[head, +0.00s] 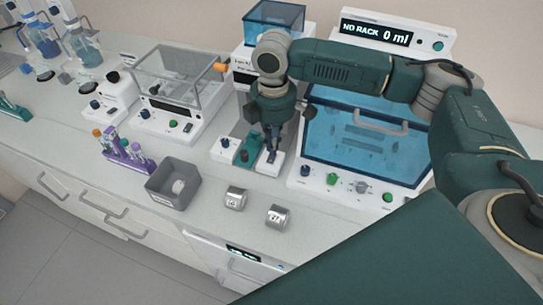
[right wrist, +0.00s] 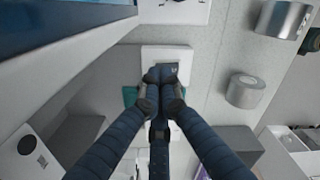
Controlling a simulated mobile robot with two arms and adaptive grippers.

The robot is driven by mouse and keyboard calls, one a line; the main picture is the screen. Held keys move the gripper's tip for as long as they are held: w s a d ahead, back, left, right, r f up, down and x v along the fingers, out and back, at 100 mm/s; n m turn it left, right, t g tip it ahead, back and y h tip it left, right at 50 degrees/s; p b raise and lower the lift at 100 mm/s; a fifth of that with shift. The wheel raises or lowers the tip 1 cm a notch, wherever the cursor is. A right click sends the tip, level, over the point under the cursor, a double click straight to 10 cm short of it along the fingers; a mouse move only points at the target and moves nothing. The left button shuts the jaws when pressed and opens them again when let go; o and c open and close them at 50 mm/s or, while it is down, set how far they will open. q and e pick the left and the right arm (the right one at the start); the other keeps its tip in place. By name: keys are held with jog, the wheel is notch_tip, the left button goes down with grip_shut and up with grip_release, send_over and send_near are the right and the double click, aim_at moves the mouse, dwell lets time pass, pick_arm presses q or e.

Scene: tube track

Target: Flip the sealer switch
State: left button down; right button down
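My right gripper (head: 273,150) reaches down from above onto a small white unit (head: 266,168) beside a teal block, left of the blue-lidded cabinet. In the right wrist view the gripper's dark fingers (right wrist: 163,76) are drawn together with no gap at the tips. They are over the white unit (right wrist: 152,52) and cover most of its middle. A dark patch with a small light mark shows by the fingertips; I cannot tell whether it is the sealer switch or whether the fingers touch it. My left gripper is not in view.
The blue-lidded cabinet (head: 366,140) with front knobs stands close on the right. A grey bin (head: 173,186) and two metal cylinders, one here (head: 235,198) and one here (head: 277,216), stand in front. A purple tube rack (head: 128,157) is further left.

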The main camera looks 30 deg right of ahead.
jog(key=shift+s+f, duration=0.1)
jog(key=shift+f, duration=0.8)
dwell(0.3)
jog(key=shift+r+p, duration=0.75)
jog(key=shift+p, duration=0.2)
notch_tip(320, 180, up, 6)
jog(key=p, duration=0.7)
jog(key=shift+f, duration=0.25)
jog(key=shift+f, duration=0.1)
